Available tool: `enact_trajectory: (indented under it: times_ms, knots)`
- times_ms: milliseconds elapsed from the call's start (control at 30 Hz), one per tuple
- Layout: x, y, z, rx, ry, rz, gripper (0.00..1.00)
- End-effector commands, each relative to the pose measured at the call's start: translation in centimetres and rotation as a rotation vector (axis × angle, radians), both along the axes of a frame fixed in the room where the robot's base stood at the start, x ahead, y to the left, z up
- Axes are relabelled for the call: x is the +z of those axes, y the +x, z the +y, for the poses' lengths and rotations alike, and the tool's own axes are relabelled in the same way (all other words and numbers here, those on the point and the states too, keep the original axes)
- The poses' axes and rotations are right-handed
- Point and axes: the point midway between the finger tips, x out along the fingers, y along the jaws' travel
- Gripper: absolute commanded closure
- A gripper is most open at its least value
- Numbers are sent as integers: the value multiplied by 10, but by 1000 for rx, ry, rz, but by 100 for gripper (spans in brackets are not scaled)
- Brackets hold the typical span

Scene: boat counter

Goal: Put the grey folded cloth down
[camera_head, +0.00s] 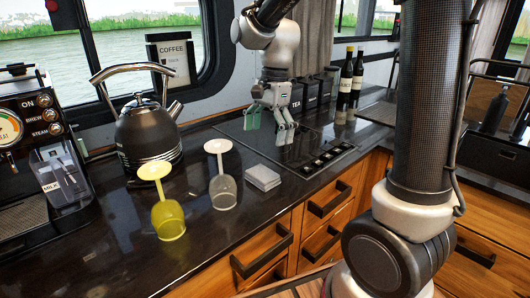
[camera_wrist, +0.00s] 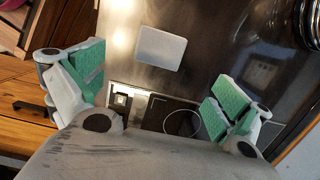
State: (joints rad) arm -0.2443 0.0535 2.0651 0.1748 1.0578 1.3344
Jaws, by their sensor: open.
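The grey folded cloth (camera_head: 263,178) lies flat on the dark counter, just left of the hob's front corner and right of the upturned clear glass. In the wrist view the cloth (camera_wrist: 161,48) is a pale rectangle on the counter, beyond the fingertips and apart from them. My gripper (camera_head: 268,122) hangs above the hob, behind and above the cloth. In the wrist view my gripper (camera_wrist: 160,85) has its green-padded fingers spread wide with nothing between them.
An upturned clear glass (camera_head: 222,188) and an upturned yellow glass (camera_head: 167,215) stand left of the cloth. A kettle (camera_head: 146,135) and a coffee machine (camera_head: 40,140) are further left. Dark canisters (camera_head: 312,98) and bottles (camera_head: 345,78) stand behind the hob (camera_head: 300,150).

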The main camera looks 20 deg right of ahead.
Motion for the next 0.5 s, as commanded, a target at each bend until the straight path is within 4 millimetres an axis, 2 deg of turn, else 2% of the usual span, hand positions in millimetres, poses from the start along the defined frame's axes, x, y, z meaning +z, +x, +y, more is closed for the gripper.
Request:
enact_trajectory:
  times_ms: [100,300,367,467,500]
  knots:
    - [11,1,-2,0,0,-1,0]
    - [19,-4,-7,30,0,-19,0]
    - [26,-13,-17,83,0,-50,0]
    - [44,-41,-41,246,-11,-142,0]
    - [51,-56,-53,330,-24,-188,0]
